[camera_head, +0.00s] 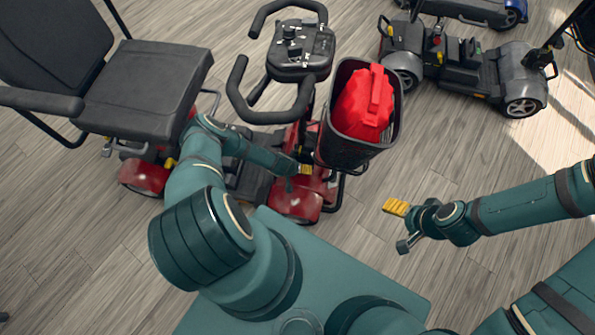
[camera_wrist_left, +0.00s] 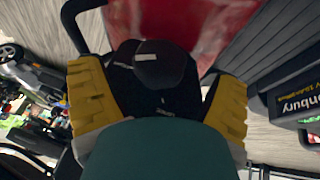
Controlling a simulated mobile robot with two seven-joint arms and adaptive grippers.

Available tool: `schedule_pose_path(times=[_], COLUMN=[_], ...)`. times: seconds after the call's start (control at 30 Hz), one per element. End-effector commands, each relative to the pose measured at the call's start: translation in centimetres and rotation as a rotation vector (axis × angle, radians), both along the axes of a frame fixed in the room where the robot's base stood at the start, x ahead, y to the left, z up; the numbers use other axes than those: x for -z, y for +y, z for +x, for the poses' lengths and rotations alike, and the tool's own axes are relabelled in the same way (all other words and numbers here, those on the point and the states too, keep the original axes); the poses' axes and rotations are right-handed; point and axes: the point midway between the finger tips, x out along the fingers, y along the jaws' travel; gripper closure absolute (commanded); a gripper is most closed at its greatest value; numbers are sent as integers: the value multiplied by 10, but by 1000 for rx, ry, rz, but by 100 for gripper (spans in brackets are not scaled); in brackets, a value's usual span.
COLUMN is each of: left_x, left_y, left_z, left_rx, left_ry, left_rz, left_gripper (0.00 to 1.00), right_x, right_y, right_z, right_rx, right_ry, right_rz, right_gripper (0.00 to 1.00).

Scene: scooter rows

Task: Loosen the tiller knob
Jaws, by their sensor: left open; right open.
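The red scooter's tiller (camera_head: 303,50) has black looped handlebars and a console on top. My left gripper (camera_head: 305,170) reaches to the lower tiller, behind the basket, and is largely hidden in the head view. In the left wrist view its two yellow pads stand apart, with a dark rounded part (camera_wrist_left: 162,65) that looks like the tiller knob between and beyond them. I cannot tell whether the pads touch it. My right gripper (camera_head: 402,226) is open and empty above the floor, right of the scooter.
The black seat (camera_head: 145,88) is at the left. A grey scooter (camera_head: 462,68) stands at the back right. Wooden floor (camera_head: 450,140) lies clear between them.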

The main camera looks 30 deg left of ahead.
Motion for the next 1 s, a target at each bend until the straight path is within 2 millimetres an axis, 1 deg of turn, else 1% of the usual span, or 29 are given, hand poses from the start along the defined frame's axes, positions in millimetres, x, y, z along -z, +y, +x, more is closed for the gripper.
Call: schedule_pose_path(times=[0.03, 0.2, 0.57, 0.6, 0.67, 0.7, 0.77, 0.8, 1.0], left_x=[9, 22, 24, 24, 24, 24, 24, 24, 24], left_y=[-1, -2, -2, -2, -2, -2, -2, -2, -2], left_z=[4, 10, 12, 12, 12, 12, 12, 12, 12], left_rx=[2, 2, 1, 1, 1, 1, 1, 1, 1], left_ry=[-1, 0, 0, 0, 0, 0, 0, 0, -4], left_rz=[1, 1, 0, 0, 0, 0, 0, 0, -7], left_gripper=[11, 11, 11, 19, 40, 54, 75, 79, 79], right_x=[6, 12, 12, 12, 12, 12, 12, 12, 12], right_y=[0, 0, 0, 0, 0, 0, 0, 0, 0], right_z=[1, 2, 3, 3, 3, 3, 3, 3, 3], right_rx=[1, 1, 2, 2, 2, 2, 2, 2, 2], right_ry=[-2, -6, -7, -7, -7, -7, -7, -7, -7], right_rz=[0, -1, -1, -1, -1, -1, -1, -1, -1], right_gripper=[24, 24, 24, 24, 24, 24, 24, 24, 24])
